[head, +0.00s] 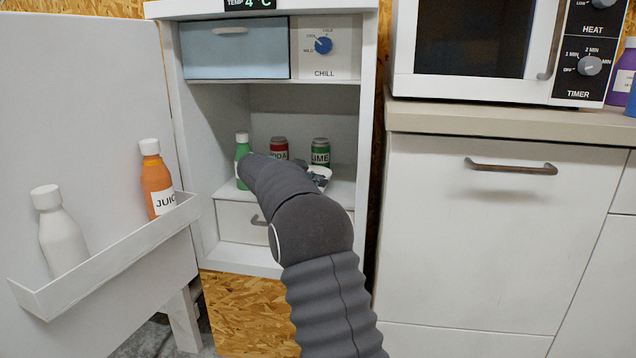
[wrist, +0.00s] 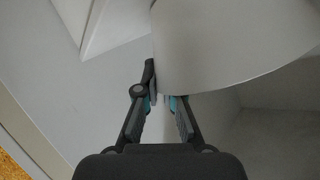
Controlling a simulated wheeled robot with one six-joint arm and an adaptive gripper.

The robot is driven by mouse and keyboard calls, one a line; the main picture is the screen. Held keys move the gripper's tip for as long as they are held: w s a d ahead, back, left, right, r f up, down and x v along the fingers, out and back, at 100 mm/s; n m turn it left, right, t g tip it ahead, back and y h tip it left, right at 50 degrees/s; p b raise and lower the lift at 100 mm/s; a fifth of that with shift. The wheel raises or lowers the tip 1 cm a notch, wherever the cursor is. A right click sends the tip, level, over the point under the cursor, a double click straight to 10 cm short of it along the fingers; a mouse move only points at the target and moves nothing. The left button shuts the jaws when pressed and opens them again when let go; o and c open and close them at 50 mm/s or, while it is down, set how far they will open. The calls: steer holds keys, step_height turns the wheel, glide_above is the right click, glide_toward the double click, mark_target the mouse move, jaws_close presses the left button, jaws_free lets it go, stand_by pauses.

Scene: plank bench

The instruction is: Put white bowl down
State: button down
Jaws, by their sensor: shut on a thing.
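The white bowl (head: 320,170) shows only as a small pale piece in the head view, just beyond the end of my arm inside the open fridge. In the wrist view the white bowl (wrist: 230,45) fills the upper right, large and close. My gripper (wrist: 164,102) is shut on its near edge, with teal pads at the fingertips. In the head view my gripper (head: 318,178) is mostly hidden behind my arm. I cannot tell whether the bowl touches the shelf (head: 340,190).
A green bottle (head: 243,155), a red soda can (head: 279,147) and a green lime can (head: 320,152) stand on the shelf around my arm. The open door at left holds a juice bottle (head: 157,180) and a white bottle (head: 60,230). A blue drawer (head: 235,55) is above.

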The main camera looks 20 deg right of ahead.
steer(key=c, duration=1.3)
jaws_free()
steer(key=v, duration=1.2)
steer(key=s+a+f+n+y, duration=0.1)
steer(key=s+n+y, duration=0.35)
steer(key=s, duration=0.75)
steer(key=s+a+f+n+y, duration=0.1)
steer(key=s+a+n+y, duration=0.15)
steer(key=s+n, duration=0.7)
steer(key=shift+s+a+f+n+t+y, duration=0.25)
steer(key=shift+s+a+f+n+y, duration=1.2)
steer(key=shift+s, duration=2.55)
steer(key=shift+s+a+f+n+t+y, duration=0.3)
steer(key=shift+s+a+f+n+y, duration=0.5)
steer(key=shift+s+f, duration=2.2)
steer(key=shift+s+a+f+n+t+y, duration=0.25)
steer(key=shift+s+a+f+n+y, duration=0.85)
steer(key=shift+s, duration=3.85)
